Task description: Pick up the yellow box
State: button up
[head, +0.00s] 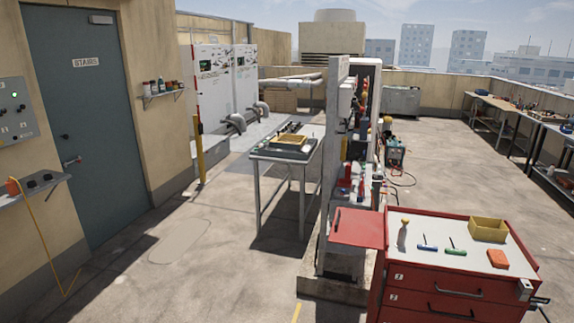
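A yellow open-topped box (487,230) sits on the white top of the red tool cart (430,219), near its back right corner. A second yellow, tray-like thing (291,139) lies on the grey metal table (262,154) further back; it is small and its contents are unclear. My gripper is not in view, so I cannot tell its state or its place relative to either one.
On the cart lie an orange block (498,258), a blue-handled tool (427,248) and a green-handled tool (456,252). A red side shelf (358,228) juts left. A tall rack (337,150) stands behind. The floor (200,265) at left is mostly clear.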

aim_at(483, 228)
jog(key=z, duration=1.35)
